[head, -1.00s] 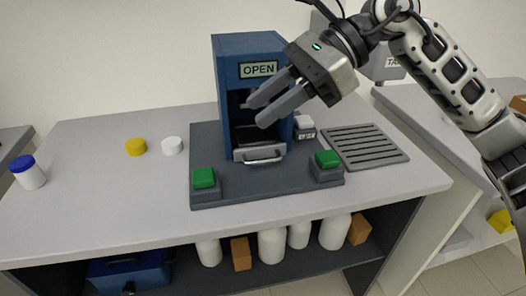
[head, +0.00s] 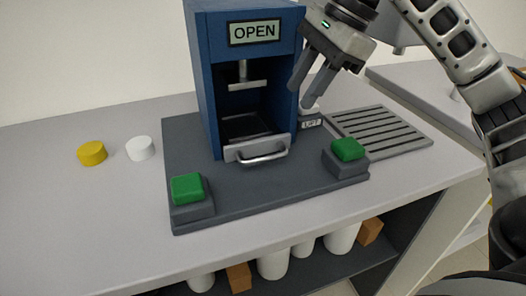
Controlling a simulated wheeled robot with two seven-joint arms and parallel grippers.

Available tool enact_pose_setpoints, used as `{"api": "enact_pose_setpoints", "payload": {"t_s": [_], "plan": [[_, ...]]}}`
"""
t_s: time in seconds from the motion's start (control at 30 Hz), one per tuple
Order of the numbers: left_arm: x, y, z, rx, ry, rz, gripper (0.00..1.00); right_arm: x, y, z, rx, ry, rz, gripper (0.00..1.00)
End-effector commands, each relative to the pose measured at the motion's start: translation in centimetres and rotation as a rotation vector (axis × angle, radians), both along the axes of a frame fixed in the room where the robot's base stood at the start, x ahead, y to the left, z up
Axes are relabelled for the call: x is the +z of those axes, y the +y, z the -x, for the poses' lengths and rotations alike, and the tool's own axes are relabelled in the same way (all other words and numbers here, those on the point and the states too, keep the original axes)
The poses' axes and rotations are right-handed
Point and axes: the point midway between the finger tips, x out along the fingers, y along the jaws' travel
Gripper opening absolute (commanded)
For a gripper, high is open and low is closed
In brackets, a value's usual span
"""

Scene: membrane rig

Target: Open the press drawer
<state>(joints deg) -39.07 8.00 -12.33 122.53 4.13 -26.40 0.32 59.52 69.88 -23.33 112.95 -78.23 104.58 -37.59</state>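The blue press (head: 203,75) stands on a dark grey base plate (head: 265,195) on the bench, with an "OPEN" sign on top. Inside the opening a plunger plate (head: 247,85) hangs above a dark tray area. My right gripper (head: 300,97) is open and empty, fingers pointing down at the press's right front edge. It is above and right of the handle, apart from it. My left gripper is not in view.
Green buttons stand left (head: 187,187) and right (head: 348,148) on the base plate. A small block labelled "LIFT" (head: 310,122) is right of the press, beside a slotted grey tray (head: 385,130).

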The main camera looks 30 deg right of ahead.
Motion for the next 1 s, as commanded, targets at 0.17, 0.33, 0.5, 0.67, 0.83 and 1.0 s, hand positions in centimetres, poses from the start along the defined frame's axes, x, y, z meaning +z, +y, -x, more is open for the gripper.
{"api": "enact_pose_setpoints", "payload": {"t_s": [0.17, 0.33, 0.5, 0.67, 0.83, 1.0], "plan": [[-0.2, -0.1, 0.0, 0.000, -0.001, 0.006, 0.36, -3.4, 1.3, -0.8, 0.003, 0.005, -0.001, 0.34], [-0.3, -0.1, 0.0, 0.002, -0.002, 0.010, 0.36, -6.8, 2.6, -1.7, 0.004, 0.006, -0.001, 0.34], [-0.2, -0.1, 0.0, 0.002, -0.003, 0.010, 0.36, -9.9, 3.7, -2.6, 0.003, 0.005, -0.003, 0.34], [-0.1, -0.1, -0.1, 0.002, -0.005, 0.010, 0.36, -11.9, 4.5, -3.2, 0.002, 0.003, -0.002, 0.34], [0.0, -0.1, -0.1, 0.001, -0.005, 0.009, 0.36, -12.9, 4.9, -3.5, 0.002, 0.001, -0.002, 0.34], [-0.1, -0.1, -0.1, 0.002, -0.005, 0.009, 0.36, -13.1, 4.9, -3.5, 0.002, 0.000, -0.002, 0.34]]}}
